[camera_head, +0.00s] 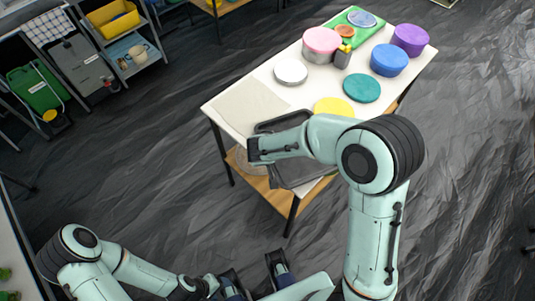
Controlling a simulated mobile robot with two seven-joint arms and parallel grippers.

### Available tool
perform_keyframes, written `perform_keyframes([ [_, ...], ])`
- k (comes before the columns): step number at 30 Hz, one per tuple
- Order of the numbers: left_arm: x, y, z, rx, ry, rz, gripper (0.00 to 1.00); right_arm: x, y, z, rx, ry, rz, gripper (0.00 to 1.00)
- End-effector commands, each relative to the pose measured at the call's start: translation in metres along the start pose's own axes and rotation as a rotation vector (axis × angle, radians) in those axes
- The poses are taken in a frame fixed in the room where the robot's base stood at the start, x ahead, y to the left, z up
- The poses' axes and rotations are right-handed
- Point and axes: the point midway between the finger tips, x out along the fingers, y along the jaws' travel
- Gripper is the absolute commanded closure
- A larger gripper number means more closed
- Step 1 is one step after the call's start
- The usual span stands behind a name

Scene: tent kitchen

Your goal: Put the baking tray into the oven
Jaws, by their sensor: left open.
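The baking tray (292,174) is dark grey and lies at the near edge of the white table (228,101). My right forearm passes over it and hides its middle. My right arm's wrist is at the tray's left side; its fingers are hidden, so I cannot tell if they touch the tray. My left gripper (255,278) is at the bottom middle of the view, below and apart from the table. Its dark fingers are spread with nothing between them. No oven can be made out.
On the table stand pink (321,43), blue (389,59) and purple (410,39) round containers, a white round one (290,71) and a green board (346,20). A grey shelf with a yellow bin (113,18) stands at the upper left. The dark floor left of the table is clear.

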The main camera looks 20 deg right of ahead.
Motion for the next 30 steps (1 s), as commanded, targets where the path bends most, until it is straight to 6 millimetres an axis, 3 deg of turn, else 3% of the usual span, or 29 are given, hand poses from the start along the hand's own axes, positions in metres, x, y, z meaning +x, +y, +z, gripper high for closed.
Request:
perform_keyframes([
  [13, 0.005, -0.001, -0.002, 0.001, 0.007, 0.002, 0.36, 0.006, -0.001, 0.002, 0.001, 0.002, 0.0, 1.0],
  [14, 0.005, -0.001, -0.003, 0.001, 0.008, 0.002, 0.36, 0.006, -0.002, 0.003, 0.001, 0.001, 0.0, 0.94],
  [16, 0.004, 0.0, -0.002, 0.001, 0.008, 0.002, 0.36, 0.005, -0.001, 0.002, 0.001, 0.001, 0.0, 0.72],
  [26, 0.002, 0.0, -0.002, 0.001, 0.006, 0.002, 0.36, 0.004, -0.001, 0.002, 0.0, 0.001, 0.0, 0.72],
  [30, -0.002, 0.001, 0.0, 0.0, 0.0, 0.0, 0.36, -0.009, -0.001, -0.001, 0.002, 0.004, -0.001, 0.72],
])
